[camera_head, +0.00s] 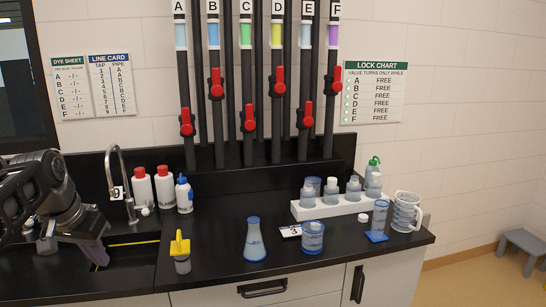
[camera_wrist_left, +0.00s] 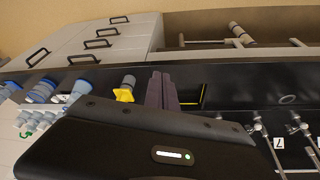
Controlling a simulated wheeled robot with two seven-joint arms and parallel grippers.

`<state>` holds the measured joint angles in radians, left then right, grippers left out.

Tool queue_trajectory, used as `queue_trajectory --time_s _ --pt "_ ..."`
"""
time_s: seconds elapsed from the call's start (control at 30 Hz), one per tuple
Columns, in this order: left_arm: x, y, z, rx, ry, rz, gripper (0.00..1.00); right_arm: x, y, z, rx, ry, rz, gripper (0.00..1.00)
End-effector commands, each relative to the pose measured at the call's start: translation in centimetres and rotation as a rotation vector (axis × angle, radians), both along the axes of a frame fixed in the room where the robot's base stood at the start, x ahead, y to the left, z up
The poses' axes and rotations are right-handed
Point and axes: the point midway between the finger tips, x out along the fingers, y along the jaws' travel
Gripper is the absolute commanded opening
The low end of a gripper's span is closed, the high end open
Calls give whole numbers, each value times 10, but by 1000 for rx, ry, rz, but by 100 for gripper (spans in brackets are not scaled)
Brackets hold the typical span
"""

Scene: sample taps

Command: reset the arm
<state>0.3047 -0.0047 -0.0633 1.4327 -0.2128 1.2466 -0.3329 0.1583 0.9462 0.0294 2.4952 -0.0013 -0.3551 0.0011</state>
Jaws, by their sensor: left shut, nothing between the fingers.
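My left gripper (camera_head: 97,254) hangs at the far left of the head view, over the dark sink area of the bench. In the left wrist view its fingers (camera_wrist_left: 162,90) are together, with nothing between them. The left arm comes in from the left edge, folded and dark. My right gripper is in neither view.
A sink faucet (camera_head: 118,175) and white bottles are near the arm. Red-handled pipes (camera_head: 249,115) rise behind.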

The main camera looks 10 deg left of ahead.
Motion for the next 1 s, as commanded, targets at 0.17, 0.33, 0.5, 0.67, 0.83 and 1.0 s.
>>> queue_trajectory --time_s 0.17,0.33,0.5,0.67,0.83,1.0 --pt "13 6 6 12 -59 33 0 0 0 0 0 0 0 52" --pt "33 9 7 21 -144 64 0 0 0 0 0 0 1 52" --pt "58 4 -6 17 -230 91 0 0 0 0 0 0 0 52" --pt "90 -16 -48 -14 -291 107 0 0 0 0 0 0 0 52" --pt "116 -58 -120 -76 -316 113 0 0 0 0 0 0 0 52" --pt "117 -131 -229 -170 -291 118 0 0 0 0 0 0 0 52"
